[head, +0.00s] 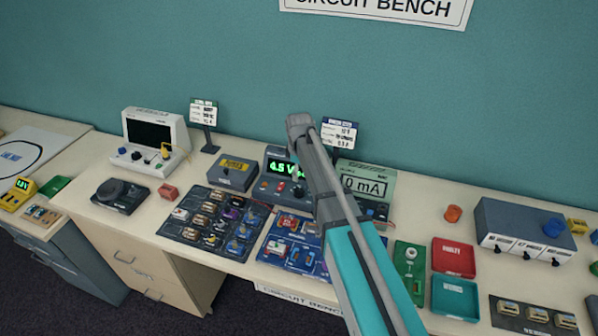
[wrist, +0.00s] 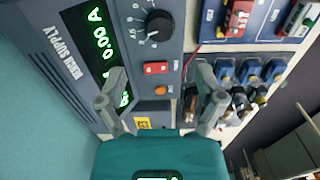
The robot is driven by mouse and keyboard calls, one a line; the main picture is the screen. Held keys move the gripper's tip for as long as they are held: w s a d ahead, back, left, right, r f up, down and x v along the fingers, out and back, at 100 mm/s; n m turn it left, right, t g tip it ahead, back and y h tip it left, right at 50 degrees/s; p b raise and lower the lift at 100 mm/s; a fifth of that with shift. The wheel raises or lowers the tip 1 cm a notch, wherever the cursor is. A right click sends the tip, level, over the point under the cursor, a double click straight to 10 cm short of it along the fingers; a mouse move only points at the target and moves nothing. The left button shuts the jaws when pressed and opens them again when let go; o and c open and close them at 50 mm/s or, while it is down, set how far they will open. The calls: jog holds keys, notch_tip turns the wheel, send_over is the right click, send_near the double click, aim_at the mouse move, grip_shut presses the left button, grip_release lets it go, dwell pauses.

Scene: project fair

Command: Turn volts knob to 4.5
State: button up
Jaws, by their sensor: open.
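The bench supply (head: 271,184) stands against the back wall in the head view, partly behind my arm. Its green display (head: 281,167) appears to read 4.5 V. In the wrist view the supply's panel (wrist: 140,50) is turned sideways, with a green 0.00 A readout (wrist: 103,35). A black knob with a white scale (wrist: 159,26) sits beside that readout; its label is unreadable. Another readout is mostly hidden by a finger. My gripper (wrist: 160,84) is open and empty over the panel, near the red switch and orange button. I cannot make out a second knob.
In the wrist view, the red switch (wrist: 155,68) and orange button (wrist: 161,91) are on the panel. In the head view, a component tray (head: 213,220) and a blue board (head: 292,243) lie in front, and a 0 mA meter (head: 366,184) stands to the right.

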jog(key=shift+r+p, duration=2.2)
jog(key=shift+r, duration=0.3)
jog(key=s+d+f+m+b, duration=0.3)
jog(key=s+d+m, duration=0.4)
jog(key=s, duration=0.4)
jog(key=s+d+f+m+b, duration=0.3)
jog(key=s+d+m, duration=0.4)
jog(key=s, duration=0.5)
jog(key=shift+s+d+f+b, duration=0.2)
jog(key=shift+d+f+b, duration=0.1)
jog(key=shift+f+b, duration=0.15)
